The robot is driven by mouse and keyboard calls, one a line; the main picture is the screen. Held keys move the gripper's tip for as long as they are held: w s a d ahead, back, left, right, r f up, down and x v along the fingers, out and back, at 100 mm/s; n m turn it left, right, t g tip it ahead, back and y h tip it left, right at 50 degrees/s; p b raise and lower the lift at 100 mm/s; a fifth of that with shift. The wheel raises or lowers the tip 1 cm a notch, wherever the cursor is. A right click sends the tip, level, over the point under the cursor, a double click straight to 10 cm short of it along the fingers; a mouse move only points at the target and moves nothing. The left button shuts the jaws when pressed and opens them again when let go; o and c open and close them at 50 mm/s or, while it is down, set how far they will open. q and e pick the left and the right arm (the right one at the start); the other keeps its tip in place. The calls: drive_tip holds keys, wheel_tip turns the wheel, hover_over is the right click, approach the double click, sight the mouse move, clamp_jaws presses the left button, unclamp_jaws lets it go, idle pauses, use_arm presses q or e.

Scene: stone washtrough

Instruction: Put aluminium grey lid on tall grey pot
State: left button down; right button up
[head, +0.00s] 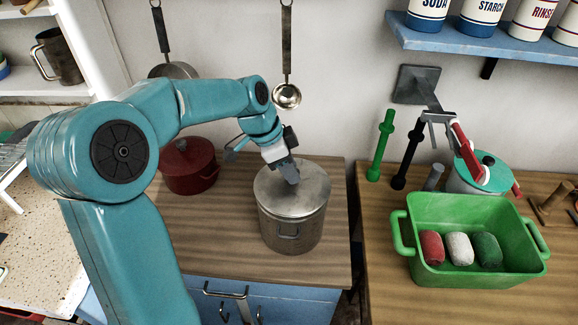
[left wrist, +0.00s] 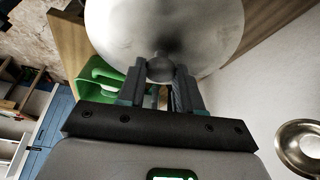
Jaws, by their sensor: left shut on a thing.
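The aluminium grey lid (head: 285,193) is at the mouth of the tall grey pot (head: 290,235), a metal pot with a side handle on the wooden counter. In the left wrist view the lid (left wrist: 165,28) fills the top, with its knob (left wrist: 160,70) between my finger pads. My left gripper (head: 290,175) is shut on that knob from above. The lid covers most of the pot's mouth; I cannot tell whether it rests on the rim or hovers just over it. The pot cannot be made out in the left wrist view. My right gripper is not in view.
A dark red pot (head: 188,168) stands left of the tall pot. A green tub (head: 465,218) with several rolled cloths stands on the right counter, past a gap. A ladle (head: 286,95) hangs on the wall behind. The counter front is clear.

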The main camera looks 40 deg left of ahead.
use_arm(q)
drive_tip(key=shift+r, duration=0.1)
drive_tip(key=shift+f+b, duration=0.25)
drive_tip(key=shift+b, duration=0.1)
idle(0.6)
drive_tip(key=shift+c, duration=0.9)
unclamp_jaws()
drive_tip(key=shift+r+p, duration=2.55)
drive_tip(key=shift+r, duration=1.05)
drive_tip(key=shift+s+f, duration=0.1)
